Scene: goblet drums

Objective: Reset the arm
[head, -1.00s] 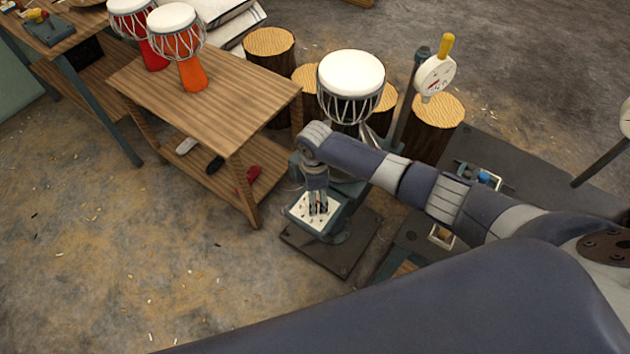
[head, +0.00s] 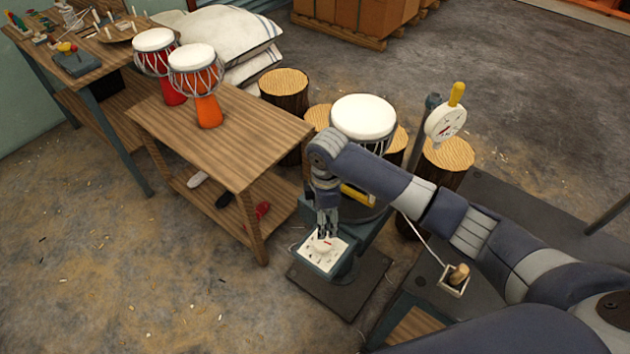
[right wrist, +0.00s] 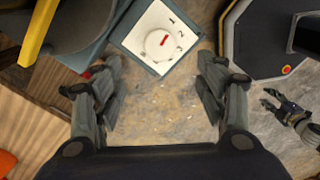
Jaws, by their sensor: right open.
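My right gripper (head: 326,226) is open and empty, pointing down above a white dial panel (head: 331,254) on a low machine. In the right wrist view the panel (right wrist: 178,22) has a round white knob (right wrist: 160,44) with a red mark; it lies beyond and between my spread fingers, apart from them. A white-topped drum (head: 363,118) stands behind my arm, its lower part partly hidden. A yellow bar (head: 358,194) shows below it. A thin pale rod (head: 424,241) slants toward a small square holder with a wooden peg (head: 459,274). A gripper-like hand, likely my left gripper (right wrist: 270,97), shows at the wrist view's right.
A wooden table (head: 235,139) with a red and an orange drum (head: 208,112) stands left. Log stumps (head: 284,88) and a round gauge (head: 446,122) on a post stand around the machine.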

